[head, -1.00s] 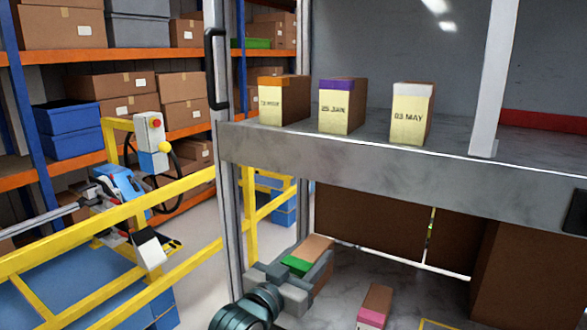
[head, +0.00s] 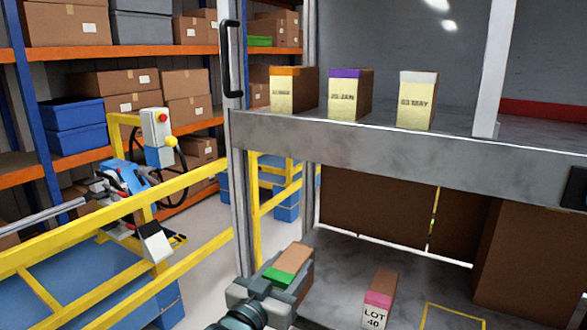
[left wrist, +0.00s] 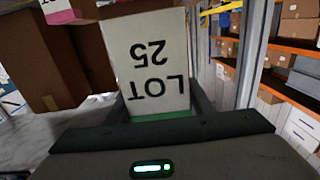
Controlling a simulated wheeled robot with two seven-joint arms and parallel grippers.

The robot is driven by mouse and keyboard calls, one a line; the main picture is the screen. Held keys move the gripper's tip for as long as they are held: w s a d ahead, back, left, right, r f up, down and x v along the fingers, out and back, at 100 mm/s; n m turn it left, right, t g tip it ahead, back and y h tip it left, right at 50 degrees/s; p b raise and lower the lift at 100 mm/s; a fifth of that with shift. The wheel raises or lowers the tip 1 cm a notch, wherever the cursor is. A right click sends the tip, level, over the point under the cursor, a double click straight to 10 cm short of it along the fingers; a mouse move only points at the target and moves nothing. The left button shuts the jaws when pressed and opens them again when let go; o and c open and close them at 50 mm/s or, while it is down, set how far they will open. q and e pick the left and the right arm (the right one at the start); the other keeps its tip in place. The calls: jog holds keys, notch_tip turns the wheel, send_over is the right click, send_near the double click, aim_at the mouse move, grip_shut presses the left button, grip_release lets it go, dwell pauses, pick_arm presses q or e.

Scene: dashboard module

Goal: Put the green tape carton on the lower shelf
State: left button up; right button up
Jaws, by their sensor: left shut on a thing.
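The green tape carton (head: 294,258) is a brown box with a green tape band, held in my left gripper (head: 283,283) over the left front part of the lower shelf (head: 335,290). In the left wrist view the carton (left wrist: 158,62) shows a white label reading LOT 25, upside down, between the fingers of the left gripper (left wrist: 162,105). Its green band is at the bottom there. I cannot tell whether its underside touches the shelf. My right gripper is not in view.
A pink tape carton (head: 378,297) labelled LOT 40 stands on the lower shelf, right of my gripper. A yellow outline (head: 455,306) marks the shelf farther right. Large brown boxes (head: 530,262) stand behind. The upper shelf (head: 400,155) and a metal post (head: 240,200) border the space.

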pick_arm(q)
jog(key=s+a+f+n+y+b, duration=0.1)
jog(key=s+a+f+y+b, duration=0.1)
jog(key=s+a+f, duration=0.2)
jog(key=s+a+f+n+t+y+b, duration=0.1)
jog(key=s+a+f+n+y+b, duration=0.1)
jog(key=a+f, duration=0.3)
jog(key=s+a+f+n+t+y+b, duration=0.1)
jog(key=s+a+f+y, duration=0.3)
jog(key=a, duration=0.6)
jog(key=shift+s+a+f+n+b, duration=0.4)
jog(key=shift+s+f+n+b, duration=0.3)
jog(key=shift+s+b, duration=0.15)
jog(key=shift+w, duration=0.1)
jog(key=s+f, duration=0.3)
jog(key=s, duration=0.6)
jog(key=shift+s+f, duration=0.25)
jog(key=shift+s, duration=0.05)
